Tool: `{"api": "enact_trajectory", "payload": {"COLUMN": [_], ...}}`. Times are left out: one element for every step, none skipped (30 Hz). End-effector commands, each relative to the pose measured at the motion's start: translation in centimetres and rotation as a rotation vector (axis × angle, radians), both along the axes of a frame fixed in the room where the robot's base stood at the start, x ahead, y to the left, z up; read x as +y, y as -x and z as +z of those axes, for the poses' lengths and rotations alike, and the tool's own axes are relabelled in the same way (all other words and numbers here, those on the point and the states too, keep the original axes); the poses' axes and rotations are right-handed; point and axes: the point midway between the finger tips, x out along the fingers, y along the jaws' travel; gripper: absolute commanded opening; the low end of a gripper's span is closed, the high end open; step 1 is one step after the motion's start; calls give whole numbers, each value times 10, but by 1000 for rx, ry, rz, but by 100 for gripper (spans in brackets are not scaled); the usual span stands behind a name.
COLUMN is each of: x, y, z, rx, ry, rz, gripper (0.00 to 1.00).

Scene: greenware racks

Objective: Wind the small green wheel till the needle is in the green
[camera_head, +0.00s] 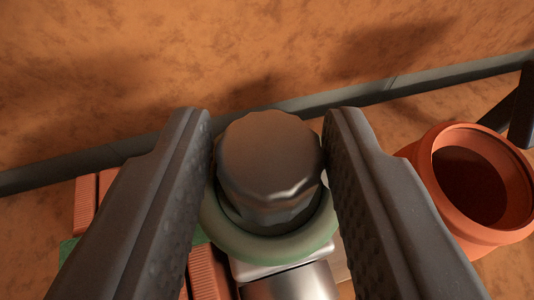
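The small green wheel (221,234) is in the lower middle of the head camera view, partly hidden by my gripper's fingers. A dark, ridged round knob or hub (268,158) stands up at its middle. My gripper (270,140) has its two dark fingers on either side of the knob. The left finger is very close to the knob's left side and the right finger is close to its right side; I cannot tell whether either touches. No needle or gauge face shows in this view.
An orange clay pot (446,170) stands close beside the right finger. Reddish ribbed blocks (86,203) lie at the left. A pale block and metal cylinder (290,283) are below the wheel. A dark rail (375,90) crosses behind, before a brown mottled surface.

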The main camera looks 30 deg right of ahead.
Motion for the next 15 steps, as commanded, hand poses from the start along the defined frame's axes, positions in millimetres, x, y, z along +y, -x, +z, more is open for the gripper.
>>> {"api": "enact_trajectory", "payload": {"x": [0,0,0,0,0,0,0,0,0,0,0,0,0,0,0], "y": [0,0,0,0,0,0,0,0,0,0,0,0,0,0,-1], "z": [0,0,0,0,0,0,0,0,0,0,1,2,3,4,7], "rx": [0,0,0,0,0,0,0,0,0,0,0,0,0,0,-1], "ry": [0,0,0,0,0,0,0,0,0,0,0,-1,-1,-1,-2], "rz": [1,1,1,1,0,0,0,0,0,0,0,0,0,0,-1], "gripper": [48,51,51,51,51,51,51,51,51,51,51,51,51,51,51]}}
